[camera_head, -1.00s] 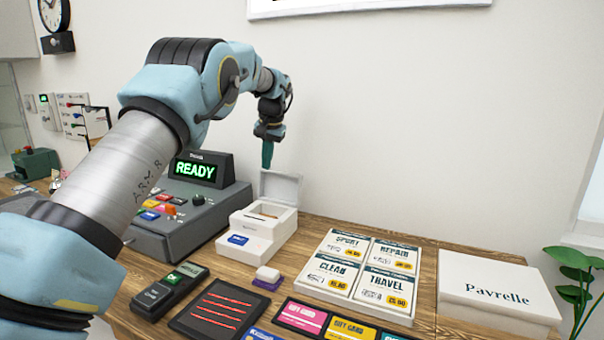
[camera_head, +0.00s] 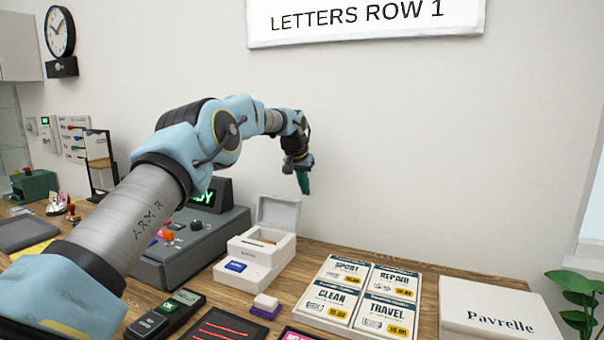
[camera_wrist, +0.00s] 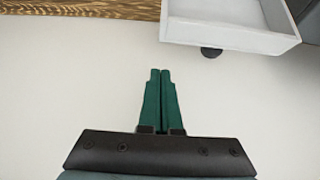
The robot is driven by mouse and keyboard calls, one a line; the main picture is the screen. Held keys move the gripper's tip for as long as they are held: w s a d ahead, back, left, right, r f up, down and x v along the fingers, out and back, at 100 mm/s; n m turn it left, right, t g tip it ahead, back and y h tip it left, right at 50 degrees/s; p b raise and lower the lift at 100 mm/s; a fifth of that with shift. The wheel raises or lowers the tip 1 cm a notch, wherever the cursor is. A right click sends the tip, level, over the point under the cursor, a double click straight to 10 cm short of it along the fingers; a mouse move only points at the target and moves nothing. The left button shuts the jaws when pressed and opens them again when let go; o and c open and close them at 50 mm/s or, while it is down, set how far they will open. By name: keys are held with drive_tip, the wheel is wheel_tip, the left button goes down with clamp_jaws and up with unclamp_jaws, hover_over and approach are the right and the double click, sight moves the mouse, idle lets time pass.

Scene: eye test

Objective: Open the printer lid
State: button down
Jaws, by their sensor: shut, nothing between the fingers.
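The white printer (camera_head: 238,273) stands on the wooden counter, with a blue label on its front. Its lid (camera_head: 279,212) stands raised, roughly upright, at the back, and the inside of the printer shows. In the wrist view the lid (camera_wrist: 225,37) is at the upper right, with a dark round knob (camera_wrist: 211,52) at its edge. My gripper (camera_head: 304,184) is above and to the right of the lid. Its green fingers, also in the wrist view (camera_wrist: 161,95), are together, empty and apart from the lid.
A grey console (camera_head: 165,268) stands left of the printer, partly behind my arm. Price cards (camera_head: 362,295) and a white Pavrelle box (camera_head: 497,305) lie to the right. A small white-and-purple block (camera_head: 265,303) lies in front. The wall behind is bare near my gripper.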

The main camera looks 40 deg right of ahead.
drive_tip(key=shift+s+a+f+p, duration=0.35)
drive_tip(key=shift+a+p, duration=0.1)
drive_tip(key=shift+a, duration=0.2)
drive_tip(key=shift+s+a+f+p, duration=0.35)
drive_tip(key=shift+a+p, duration=0.1)
drive_tip(key=shift+a, duration=0.15)
drive_tip(key=shift+a+b, duration=0.1)
drive_tip(key=shift+b, duration=0.55)
